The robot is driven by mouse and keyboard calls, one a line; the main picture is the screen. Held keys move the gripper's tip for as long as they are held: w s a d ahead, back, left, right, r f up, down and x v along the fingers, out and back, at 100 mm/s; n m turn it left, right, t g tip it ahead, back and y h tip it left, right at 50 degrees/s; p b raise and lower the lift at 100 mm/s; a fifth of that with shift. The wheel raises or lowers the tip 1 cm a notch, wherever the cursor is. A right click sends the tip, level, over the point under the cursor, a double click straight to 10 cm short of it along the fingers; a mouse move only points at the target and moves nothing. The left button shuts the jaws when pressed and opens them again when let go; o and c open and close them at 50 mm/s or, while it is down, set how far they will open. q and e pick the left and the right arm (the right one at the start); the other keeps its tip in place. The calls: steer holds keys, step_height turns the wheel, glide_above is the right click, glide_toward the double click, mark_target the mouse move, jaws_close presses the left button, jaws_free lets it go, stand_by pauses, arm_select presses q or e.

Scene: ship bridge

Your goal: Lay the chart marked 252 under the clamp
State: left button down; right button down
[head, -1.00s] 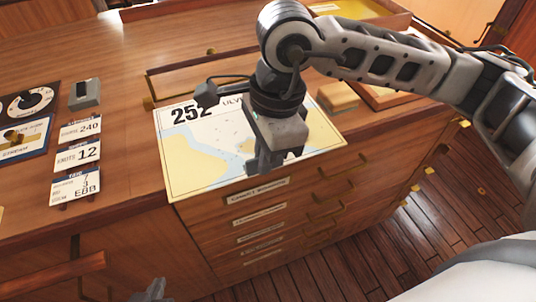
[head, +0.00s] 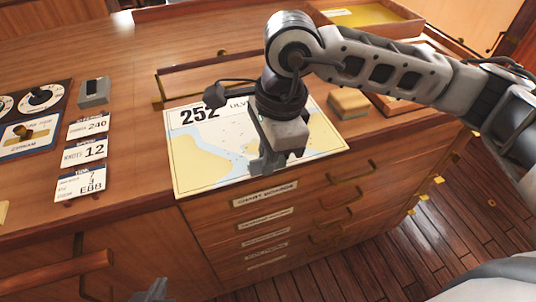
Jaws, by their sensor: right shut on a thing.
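The chart marked 252 (head: 205,153) is a pale sheet with yellow land and light blue water. It lies roughly flat over the front of the wooden counter, its near edge by the counter's front edge. My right gripper (head: 268,163) comes down over the chart's near part and is shut on it; the fingertips partly hide the sheet. The clamp (head: 205,75) appears to be the wooden bar with brass ends behind the chart's far edge. I cannot tell whether that edge is under it. My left gripper (head: 152,291) shows only as a small piece at the bottom edge.
Cards reading 240, 12 and EBB (head: 82,183) lie left of the chart, beside a small grey block (head: 94,92) and dial panels. A wooden block (head: 348,103) and trays stand to the right. Drawers with handles (head: 337,192) are below the counter edge.

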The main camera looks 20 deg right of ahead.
stand_by(0.4)
steer(key=shift+a+f+b, duration=0.1)
steer(key=shift+f+b, duration=0.45)
steer(key=shift+b, duration=0.45)
steer(key=shift+f+b, duration=0.5)
steer(key=shift+b, duration=0.35)
steer(key=c, duration=1.5)
jaws_free()
